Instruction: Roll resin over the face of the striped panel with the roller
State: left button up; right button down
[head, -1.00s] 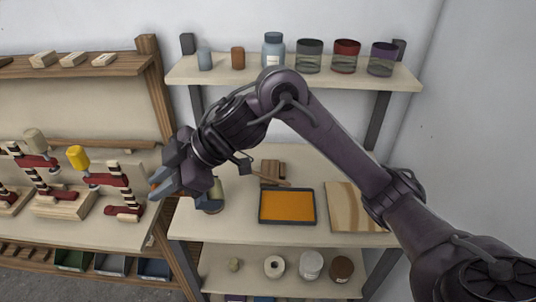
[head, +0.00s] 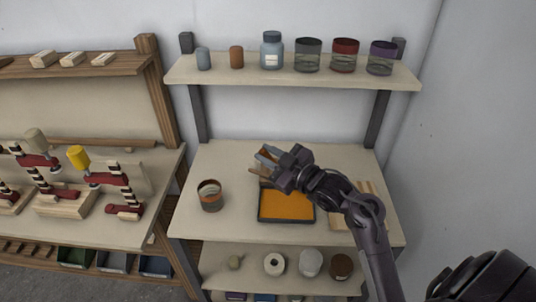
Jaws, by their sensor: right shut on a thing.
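The striped panel (head: 367,188) lies flat on the right of the middle shelf, partly hidden behind my right arm. A dark-rimmed tray of orange resin (head: 284,207) lies to its left. My right gripper (head: 266,155) is over the back left of the tray, pointing left. It is shut on what seems to be the roller, of which only a small orange-brown part shows between the fingers. The rest is hidden or too small to make out. My left gripper is not in view.
A brown wooden block (head: 257,172) sits behind the tray, partly covered by my gripper. A cup (head: 210,195) stands left of the tray. Jars line the upper shelf (head: 290,76). A bench with red clamps (head: 120,180) is at the left, and a wall closes the right.

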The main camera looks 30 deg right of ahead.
notch_tip(320, 180, down, 8)
jog(key=b, duration=0.6)
jog(key=shift+r, duration=0.15)
jog(key=shift+r, duration=0.1)
dwell(1.2)
jog(key=shift+w+a+r+p, duration=0.25)
jog(key=shift+a+r+p, duration=0.15)
jog(key=shift+r+p, duration=0.3)
jog(key=shift+w+a+r+p, duration=0.25)
jog(key=shift+a+r+p, duration=0.15)
jog(key=shift+r+p, duration=0.25)
notch_tip(320, 180, up, 4)
jog(key=p, duration=0.3)
jog(key=shift+p, duration=0.35)
